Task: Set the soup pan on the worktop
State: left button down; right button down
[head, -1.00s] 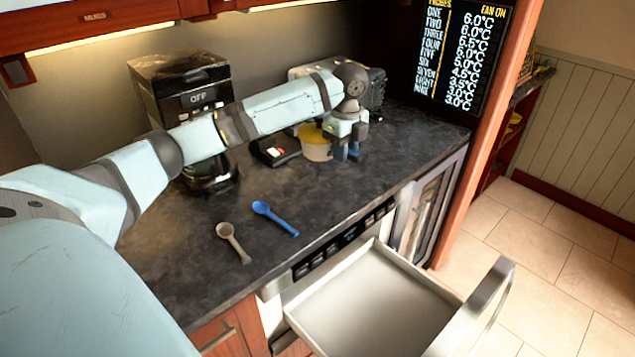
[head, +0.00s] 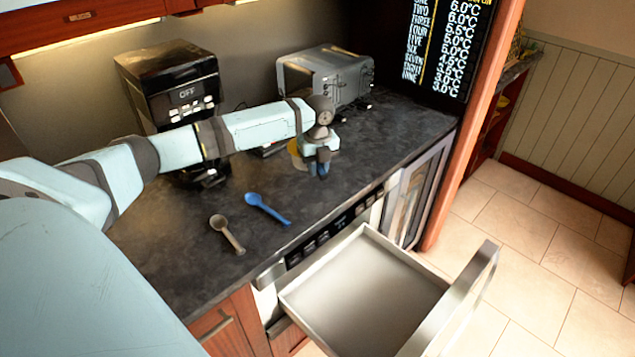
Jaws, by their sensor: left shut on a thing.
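The soup pan (head: 297,154), a small cream vessel with yellow showing, is at the middle of the worktop (head: 330,190) in the head view, mostly hidden behind my left wrist and gripper. My left gripper (head: 322,173) points down over the worktop at the pan's right side and is shut on it. Its fingertips and the grip point are small and partly hidden. I cannot tell whether the pan's base touches the worktop or whether it is tilted. My right gripper is not in view.
A black coffee machine (head: 170,75) and a silver toaster oven (head: 335,80) stand at the back. A blue spoon (head: 268,208) and a grey-brown spoon (head: 226,234) lie near the front left. An empty drawer (head: 365,290) stands open below the worktop. The worktop right of my gripper is clear.

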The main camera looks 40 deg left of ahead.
pick_arm(q)
jog(key=shift+f, duration=3.1)
jog(key=shift+f, duration=0.1)
jog(key=c, duration=1)
grip_release()
jog(key=shift+o, duration=0.2)
